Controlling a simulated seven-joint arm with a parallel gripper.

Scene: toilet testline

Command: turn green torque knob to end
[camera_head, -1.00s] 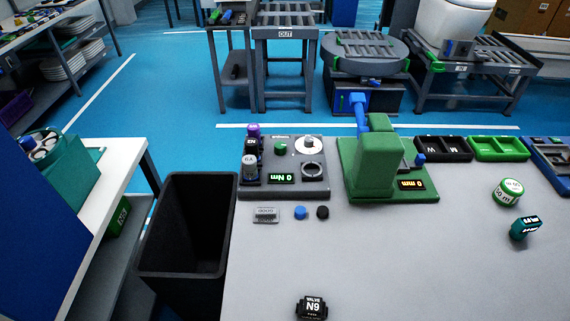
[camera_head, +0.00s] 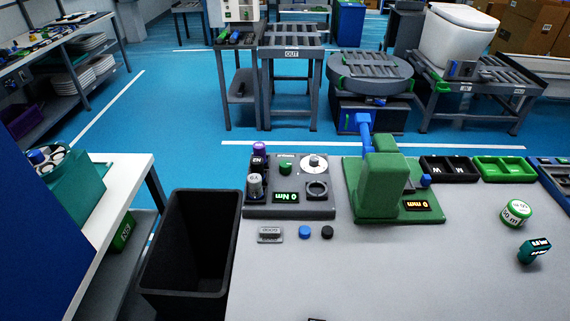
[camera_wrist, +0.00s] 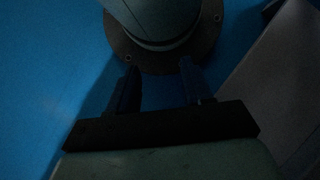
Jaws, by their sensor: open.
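The green torque knob (camera_head: 285,168) sits on the grey torque panel (camera_head: 290,212) on the table, above a display (camera_head: 286,198) that reads "0 Nm". A white dial (camera_head: 314,163) and a dark ring (camera_head: 317,189) are to its right. My gripper shows only in the wrist view (camera_wrist: 160,85), dark, with its two fingers apart and nothing between them. Beyond the fingers is a round flanged base, with blue floor around it. The gripper is not in the head view, and the knob is not in the wrist view.
Bottles (camera_head: 256,180) stand at the panel's left edge. A green gauge stand (camera_head: 378,185) is just right of the panel. A black bin (camera_head: 190,245) stands left of the table. Small blue (camera_head: 305,232) and black (camera_head: 327,232) buttons lie in front. The table's front middle is mostly clear.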

